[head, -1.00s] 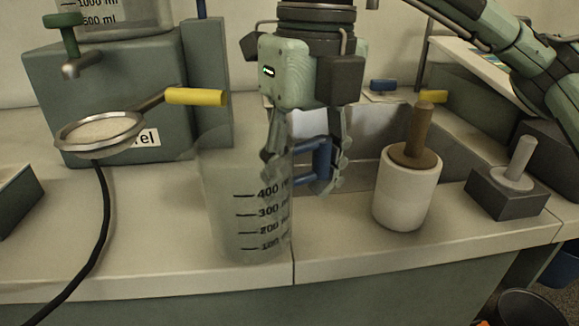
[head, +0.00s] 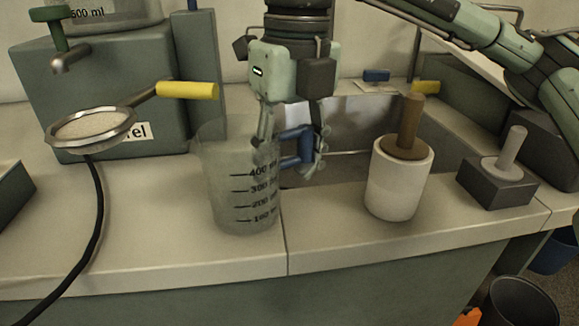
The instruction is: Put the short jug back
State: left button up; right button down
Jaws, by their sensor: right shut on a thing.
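The short jug (head: 238,190) is a clear beaker with black volume marks and a blue handle (head: 297,147). It is upright at the counter's front, left of the white pot; I cannot tell whether its base touches the counter. My right gripper (head: 292,150) comes down from above and is shut on the jug at its blue handle. The jug looks empty. My left gripper is not in view.
A sieve (head: 92,128) with a yellow handle stands out from a grey barrel stand (head: 120,85) at left. A white pot (head: 399,185) with a brown plunger and a dark block (head: 497,187) with a peg stand right. A sink basin (head: 350,125) lies behind.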

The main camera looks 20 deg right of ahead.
jog(key=c, duration=1)
grip_release()
jog(key=shift+c, duration=0.2)
jog(key=o, duration=0.3)
